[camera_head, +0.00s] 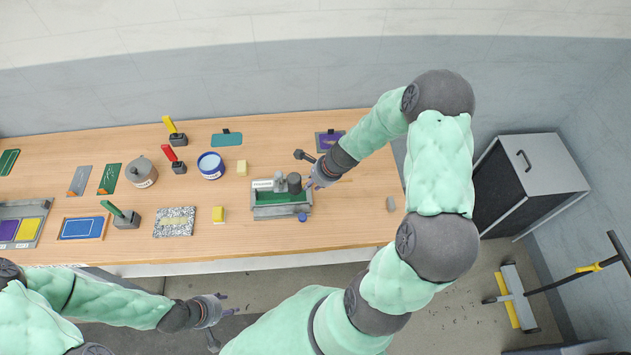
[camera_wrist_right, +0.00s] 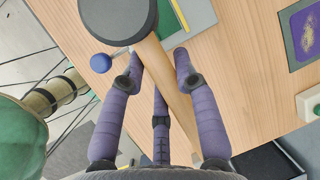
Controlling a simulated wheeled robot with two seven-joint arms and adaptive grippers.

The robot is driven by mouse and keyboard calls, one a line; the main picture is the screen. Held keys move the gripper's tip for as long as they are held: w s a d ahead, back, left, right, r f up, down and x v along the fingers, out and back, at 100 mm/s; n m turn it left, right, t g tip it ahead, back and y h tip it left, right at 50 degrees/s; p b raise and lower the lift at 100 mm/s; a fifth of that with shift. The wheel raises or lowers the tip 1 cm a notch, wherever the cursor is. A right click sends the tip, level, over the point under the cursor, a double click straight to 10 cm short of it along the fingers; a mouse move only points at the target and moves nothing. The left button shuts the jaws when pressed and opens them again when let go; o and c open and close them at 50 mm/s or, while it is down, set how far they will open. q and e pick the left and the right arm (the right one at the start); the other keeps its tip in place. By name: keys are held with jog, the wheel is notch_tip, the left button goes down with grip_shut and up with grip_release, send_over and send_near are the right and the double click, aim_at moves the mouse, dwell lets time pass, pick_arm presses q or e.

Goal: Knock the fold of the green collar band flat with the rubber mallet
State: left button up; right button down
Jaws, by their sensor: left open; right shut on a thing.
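My right gripper (camera_head: 314,183) is shut on the wooden handle (camera_wrist_right: 172,75) of the rubber mallet. The mallet's dark round head (camera_head: 294,183) is over the right part of the grey press fixture (camera_head: 282,212); it fills the top of the right wrist view (camera_wrist_right: 118,14). Green material, probably the collar band (camera_head: 270,199), shows in the fixture; the mallet head partly hides it, and I cannot make out its fold. Whether the head touches it I cannot tell. My left gripper (camera_head: 222,308) is open and empty, in front of the table's front edge.
A blue knob (camera_head: 302,218) sticks out at the fixture's front; a dark knobbed lever (camera_head: 299,154) stands behind it. A purple-patterned mat (camera_head: 330,141) lies behind. The table's right end is mostly clear.

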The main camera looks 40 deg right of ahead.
jog(key=shift+d+f+b, duration=0.15)
jog(key=shift+f+b, duration=0.2)
jog(key=shift+f, duration=0.25)
notch_tip(320, 180, down, 6)
jog(key=b, duration=0.5)
jog(key=shift+s+r, duration=0.1)
jog(key=shift+r, duration=0.1)
jog(key=shift+r+p, duration=1.3)
jog(key=shift+r, duration=0.15)
